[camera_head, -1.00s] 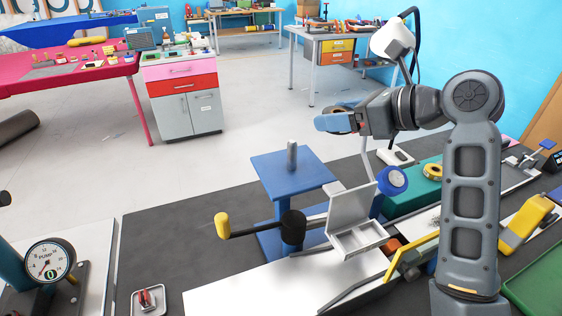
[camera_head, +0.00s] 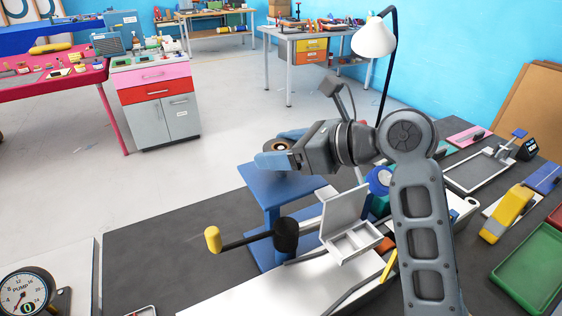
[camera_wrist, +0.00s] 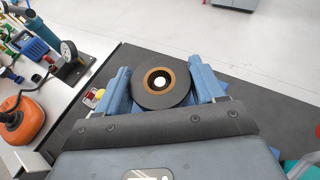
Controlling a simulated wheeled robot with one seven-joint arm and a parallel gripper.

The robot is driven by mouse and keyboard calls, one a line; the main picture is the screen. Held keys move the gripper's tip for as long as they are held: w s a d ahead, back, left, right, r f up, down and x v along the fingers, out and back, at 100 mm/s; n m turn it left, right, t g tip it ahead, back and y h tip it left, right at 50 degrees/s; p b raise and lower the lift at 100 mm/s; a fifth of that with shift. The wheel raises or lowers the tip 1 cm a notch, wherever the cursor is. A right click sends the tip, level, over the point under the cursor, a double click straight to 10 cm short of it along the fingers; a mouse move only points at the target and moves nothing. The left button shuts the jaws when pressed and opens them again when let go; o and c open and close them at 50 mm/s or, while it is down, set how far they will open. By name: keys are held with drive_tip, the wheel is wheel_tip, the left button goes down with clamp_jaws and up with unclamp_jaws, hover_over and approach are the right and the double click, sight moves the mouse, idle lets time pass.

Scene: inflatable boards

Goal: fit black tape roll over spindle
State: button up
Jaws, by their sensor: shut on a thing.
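My gripper (camera_head: 272,149) is shut on the black tape roll (camera_head: 281,147), which has a tan core. In the wrist view the roll (camera_wrist: 158,97) lies flat between the two blue fingers of my gripper (camera_wrist: 161,84). The blue stand (camera_head: 298,190) is directly below in the head view. The grey spindle's shaft is hidden behind the gripper and roll. A pale round spot shows in the roll's hole in the wrist view; I cannot tell whether it is the spindle's top or the floor, nor whether the roll is around the spindle.
A crank with a yellow handle (camera_head: 212,239) sticks out left of the stand. An open white box (camera_head: 356,243) stands just in front and right. A blue round part (camera_head: 379,180) is behind it. A pump gauge (camera_head: 24,292) is at the lower left.

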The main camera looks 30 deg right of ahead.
sight(281, 174)
drive_tip(key=shift+f, duration=1.4)
drive_tip(key=o, duration=1.1)
drive_tip(key=shift+f, duration=0.15)
drive_tip(key=shift+c, duration=0.2)
drive_tip(key=shift+d, duration=0.1)
drive_tip(key=v, duration=1.2)
drive_tip(key=shift+s, duration=0.1)
